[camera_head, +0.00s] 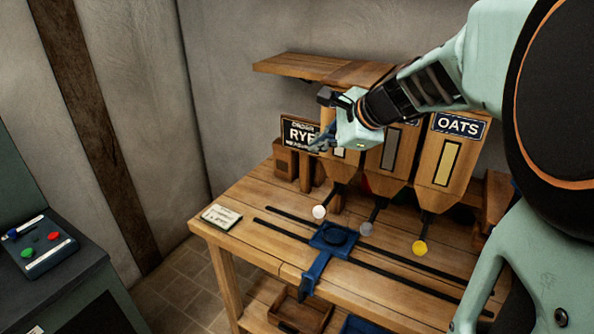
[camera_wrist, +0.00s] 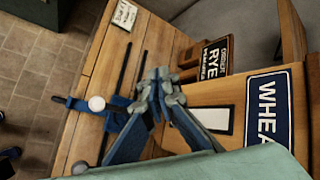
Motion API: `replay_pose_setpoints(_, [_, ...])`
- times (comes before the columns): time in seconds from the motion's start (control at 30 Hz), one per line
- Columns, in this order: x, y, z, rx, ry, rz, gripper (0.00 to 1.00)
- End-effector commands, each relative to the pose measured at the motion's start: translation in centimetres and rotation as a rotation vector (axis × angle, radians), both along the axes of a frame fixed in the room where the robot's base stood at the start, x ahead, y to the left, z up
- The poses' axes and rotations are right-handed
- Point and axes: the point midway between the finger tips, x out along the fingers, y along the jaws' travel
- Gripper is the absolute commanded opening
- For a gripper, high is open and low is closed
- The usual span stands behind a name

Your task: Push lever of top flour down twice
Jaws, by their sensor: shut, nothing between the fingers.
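A dark order board (camera_head: 300,133) reads RYE, with small text I cannot read surely. It also shows in the wrist view (camera_wrist: 216,58). Three levers hang below the wooden hoppers, with a white knob (camera_head: 319,212), a grey knob (camera_head: 366,229) and a yellow knob (camera_head: 419,247). The right hopper is labelled OATS (camera_head: 458,126). The wrist view shows a WHEAT label (camera_wrist: 272,112); the middle hopper's label is mostly hidden by my arm. My gripper (camera_head: 320,144) is shut and empty, above the white knob, in front of the left hopper. The white knob also shows in the wrist view (camera_wrist: 96,104).
A blue carriage (camera_head: 334,238) sits on two dark rails on the wooden bench (camera_head: 262,196), below the white and grey knobs. A paper card (camera_head: 222,217) lies at the bench's left. A control box (camera_head: 42,247) with coloured buttons stands far left. A shelf (camera_head: 310,67) overhangs behind.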

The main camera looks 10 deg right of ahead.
Motion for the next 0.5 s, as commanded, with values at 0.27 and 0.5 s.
replay_pose_setpoints(0.27, [-3.6,-1.0,-1.7,0.155,0.133,-0.092,0.0])
replay_pose_setpoints(0.5, [-4.2,-0.9,-2.1,0.183,0.157,-0.105,0.0])
